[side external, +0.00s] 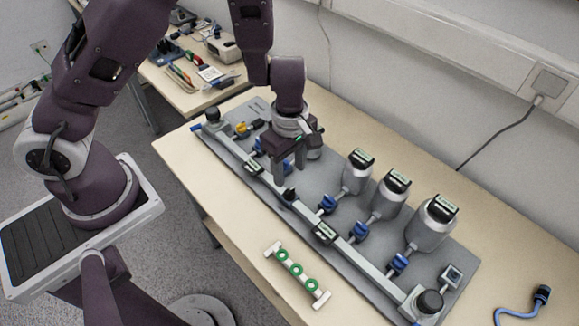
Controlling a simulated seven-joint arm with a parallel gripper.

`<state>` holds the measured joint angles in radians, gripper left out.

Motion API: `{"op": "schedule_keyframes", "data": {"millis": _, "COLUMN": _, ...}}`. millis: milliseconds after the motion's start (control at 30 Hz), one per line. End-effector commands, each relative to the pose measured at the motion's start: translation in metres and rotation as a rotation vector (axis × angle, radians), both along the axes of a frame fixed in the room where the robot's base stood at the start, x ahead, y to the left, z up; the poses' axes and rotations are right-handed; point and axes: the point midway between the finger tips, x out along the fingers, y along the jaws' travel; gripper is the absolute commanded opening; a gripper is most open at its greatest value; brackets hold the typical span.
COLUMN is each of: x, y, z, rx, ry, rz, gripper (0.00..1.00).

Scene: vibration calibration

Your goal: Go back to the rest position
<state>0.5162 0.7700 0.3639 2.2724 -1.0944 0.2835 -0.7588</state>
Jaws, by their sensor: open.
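My gripper (288,178) points down over the left half of the grey base plate (225,158) on the table. Its jaws are open, and I see nothing held between them. The fingertips are near the long rail (262,178); I cannot tell whether they touch it. Part of the plate and whatever stands behind my gripper are hidden by it.
Three grey cylinders with displays (430,228) stand on the plate, with blue knobs (398,263) before them. A white bar with green rings (297,270) lies in front. A blue cable (520,305) lies at right. A second table (190,98) with tools stands behind.

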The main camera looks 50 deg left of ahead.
Motion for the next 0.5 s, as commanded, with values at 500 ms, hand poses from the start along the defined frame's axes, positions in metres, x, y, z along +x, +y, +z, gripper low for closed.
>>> {"op": "schedule_keyframes", "data": {"millis": 500, "x": -0.050, "y": -0.025, "z": 0.212, "rx": -0.216, "ry": -0.317, "rz": -0.791, "gripper": 0.49}}
